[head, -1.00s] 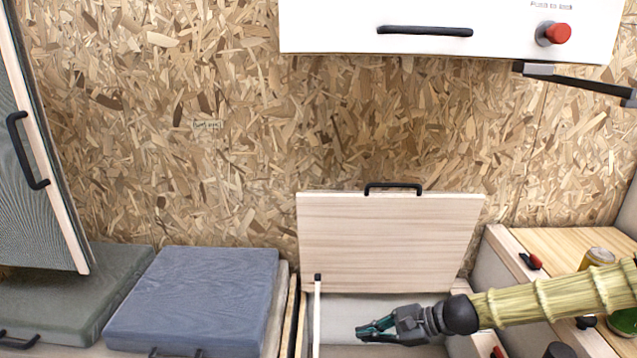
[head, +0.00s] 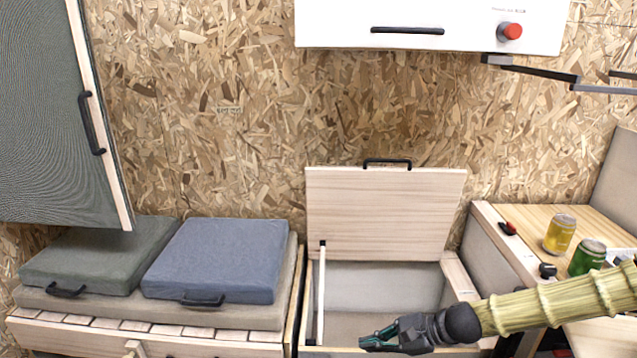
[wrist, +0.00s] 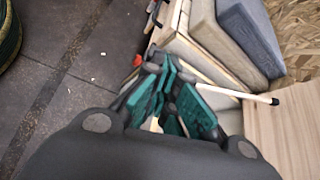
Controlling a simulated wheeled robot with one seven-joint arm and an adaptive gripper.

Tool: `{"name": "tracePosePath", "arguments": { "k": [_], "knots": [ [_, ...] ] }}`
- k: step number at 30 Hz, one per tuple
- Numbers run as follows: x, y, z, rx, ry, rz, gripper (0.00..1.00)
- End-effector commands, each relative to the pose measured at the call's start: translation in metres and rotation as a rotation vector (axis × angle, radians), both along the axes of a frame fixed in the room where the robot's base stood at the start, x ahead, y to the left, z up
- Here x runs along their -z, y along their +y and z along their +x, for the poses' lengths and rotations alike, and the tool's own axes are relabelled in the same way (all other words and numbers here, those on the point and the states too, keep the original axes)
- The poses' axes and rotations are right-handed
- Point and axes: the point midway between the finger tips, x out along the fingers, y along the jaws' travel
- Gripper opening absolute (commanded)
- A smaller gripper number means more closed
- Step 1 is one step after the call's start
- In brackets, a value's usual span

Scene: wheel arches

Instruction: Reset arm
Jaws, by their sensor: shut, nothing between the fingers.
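My gripper (head: 378,340) is shut and empty, in front of and over the near edge of an open storage box (head: 385,290) in the head view. My arm, in a ribbed yellow-green sleeve, reaches in from the right. The box's wooden lid (head: 385,215) stands upright at the back, with a black handle on its top edge and a white prop rod (head: 321,290) at its left. In the wrist view the green-padded fingers (wrist: 172,105) are close together. The prop rod (wrist: 240,95) also shows there, to the right of the fingers.
A blue cushion (head: 220,258) and a green cushion (head: 95,255) lie on a bench at left. A yellow can (head: 560,234) and a green can (head: 587,257) stand at right. A grey door (head: 50,110) hangs upper left; a white cabinet (head: 450,25) is overhead.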

Motion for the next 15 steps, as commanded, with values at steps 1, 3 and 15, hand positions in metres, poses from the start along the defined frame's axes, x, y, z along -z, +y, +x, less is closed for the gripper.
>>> {"name": "tracePosePath", "arguments": {
  "k": [1, 3, 15],
  "knots": [
    [0.009, 0.003, -0.005, -0.011, 0.000, -0.015, 0.00],
    [0.020, 0.006, -0.011, -0.027, -0.003, -0.040, 0.00],
    [0.115, 0.025, -0.076, -0.174, -0.025, -0.245, 0.00]
  ]
}}
